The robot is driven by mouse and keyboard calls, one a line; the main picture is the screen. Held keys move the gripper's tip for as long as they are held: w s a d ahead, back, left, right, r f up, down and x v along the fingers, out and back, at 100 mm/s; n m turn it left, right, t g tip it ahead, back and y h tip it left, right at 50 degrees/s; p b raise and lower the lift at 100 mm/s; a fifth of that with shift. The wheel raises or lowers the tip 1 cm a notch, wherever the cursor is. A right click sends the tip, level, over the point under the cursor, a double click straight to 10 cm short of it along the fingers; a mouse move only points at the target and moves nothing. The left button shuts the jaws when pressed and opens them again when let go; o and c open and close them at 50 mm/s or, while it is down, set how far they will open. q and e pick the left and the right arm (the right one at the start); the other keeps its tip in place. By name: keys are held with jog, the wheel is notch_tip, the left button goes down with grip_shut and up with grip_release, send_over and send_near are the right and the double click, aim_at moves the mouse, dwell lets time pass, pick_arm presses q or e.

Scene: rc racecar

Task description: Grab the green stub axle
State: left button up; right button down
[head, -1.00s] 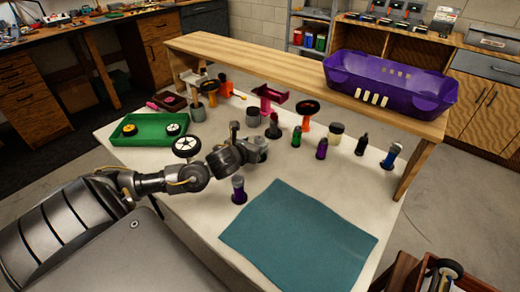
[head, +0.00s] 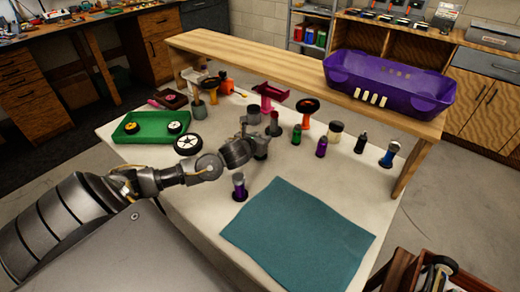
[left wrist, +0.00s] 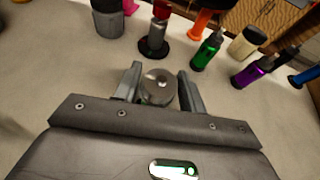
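The green stub axle (head: 297,134) stands upright on the pale table among other small parts. It also shows in the left wrist view (left wrist: 207,48), ahead and right of the fingers. My left gripper (head: 256,134) is over the table, left of the green stub axle and apart from it. In the left wrist view its fingers (left wrist: 160,88) are spread. A grey round piece shows between them; I cannot tell whether it is a separate part or whether the fingers touch it. My right gripper is not in view.
A purple stub axle (head: 321,147), a dark red part on a black base (left wrist: 154,38) and an orange part (left wrist: 202,18) stand close by. A wooden shelf (head: 220,50) carries a purple car body (head: 390,82). The teal mat (head: 300,235) is bare.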

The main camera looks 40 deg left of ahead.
pick_arm(q)
grip_shut()
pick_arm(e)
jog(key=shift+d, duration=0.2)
pick_arm(q)
jog(key=shift+r, duration=0.1)
